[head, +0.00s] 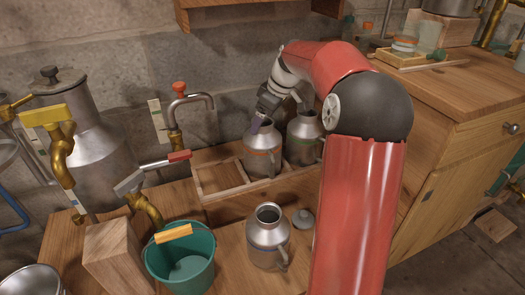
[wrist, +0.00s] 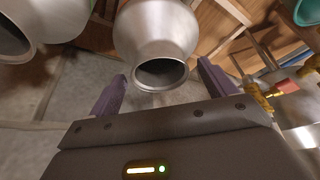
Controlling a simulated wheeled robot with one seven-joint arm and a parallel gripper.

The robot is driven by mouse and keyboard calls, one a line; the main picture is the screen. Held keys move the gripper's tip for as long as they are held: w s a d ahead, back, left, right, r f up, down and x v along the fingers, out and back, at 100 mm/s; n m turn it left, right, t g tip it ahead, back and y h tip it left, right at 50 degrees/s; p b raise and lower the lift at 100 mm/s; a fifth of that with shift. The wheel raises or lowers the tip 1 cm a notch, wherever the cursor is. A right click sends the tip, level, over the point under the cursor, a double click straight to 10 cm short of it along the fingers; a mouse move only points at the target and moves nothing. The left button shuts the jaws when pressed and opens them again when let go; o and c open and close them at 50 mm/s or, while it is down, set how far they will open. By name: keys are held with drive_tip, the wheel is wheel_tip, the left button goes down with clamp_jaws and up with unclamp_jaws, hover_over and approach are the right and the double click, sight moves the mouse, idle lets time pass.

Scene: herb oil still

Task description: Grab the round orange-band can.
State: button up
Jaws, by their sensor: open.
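The round orange-band can (head: 262,160) is a grey metal can with an open mouth, upright in the wooden rack (head: 228,194) by the wall. My gripper (head: 259,122) is at its mouth, with a purple finger showing there in the head view. In the wrist view, my gripper (wrist: 161,74) is open, its two purple fingers on either side of the can's mouth and neck (wrist: 158,35). No grip on the can shows. A similar can with a green band (head: 304,150) stands just to the right, partly behind my arm.
A teal bucket (head: 181,270), wooden block (head: 117,257), brass taps and large metal vessel (head: 92,150) crowd the left. A wooden cabinet (head: 460,120) is at right.

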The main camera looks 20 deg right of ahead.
drive_tip(key=shift+x, duration=0.75)
drive_tip(key=c, duration=1.6)
